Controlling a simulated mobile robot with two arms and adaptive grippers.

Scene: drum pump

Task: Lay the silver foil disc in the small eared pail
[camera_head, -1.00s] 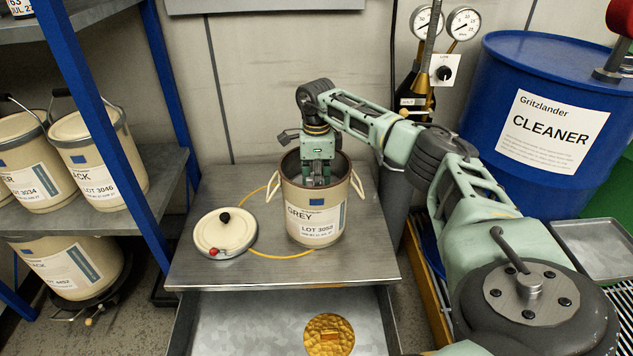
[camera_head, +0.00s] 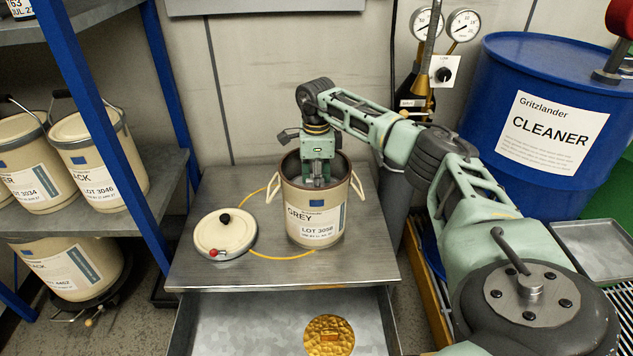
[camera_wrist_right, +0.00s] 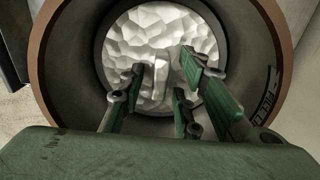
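The small eared pail (camera_head: 316,215) stands open on the steel bench top, with cream ears at both sides and a GREY label. My right gripper (camera_head: 319,182) reaches straight down into its mouth. In the right wrist view the crinkled silver foil disc (camera_wrist_right: 125,48) shows inside the pail, below the fingers, roughly centred within the round wall (camera_wrist_right: 75,60). A pale upright tab (camera_wrist_right: 161,76) on the disc stands between the fingers. The right gripper (camera_wrist_right: 163,88) is open, its green-padded fingers apart around the tab. My left gripper is not in view.
A cream lid (camera_head: 225,234) with a black knob lies left of the pail, joined by a yellow cord (camera_head: 285,256). A gold foil disc (camera_head: 328,336) lies in the open drawer (camera_head: 240,325) below. A blue drum (camera_head: 490,100) stands right; shelved pails stand left.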

